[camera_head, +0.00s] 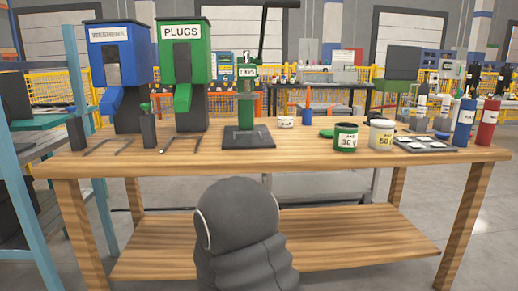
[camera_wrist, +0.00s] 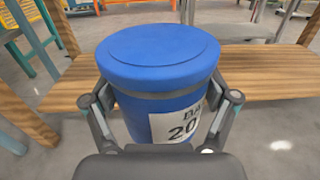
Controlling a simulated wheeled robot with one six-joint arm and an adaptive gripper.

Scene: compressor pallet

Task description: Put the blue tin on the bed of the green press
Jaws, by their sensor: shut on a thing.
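The blue tin (camera_wrist: 158,62) has a lid and a white label reading "20", and fills the middle of the wrist view. My gripper (camera_wrist: 163,105) is shut on it, one finger on each side. The tin is upright in the wrist view, with the table's lower shelf and the floor behind it. In the head view my own arm hides the gripper and the tin. The green press (camera_head: 246,100) stands on the wooden table, with a label and a raised black lever. Its dark bed (camera_head: 248,141) is flat and looks empty.
Left of the press on the wooden table (camera_head: 300,160) stand a green plugs dispenser (camera_head: 187,65) and a blue washers dispenser (camera_head: 122,60). To the right are a green tin (camera_head: 345,138), a white tin (camera_head: 381,135), a tray (camera_head: 424,144) and bottles. The table front by the press is clear.

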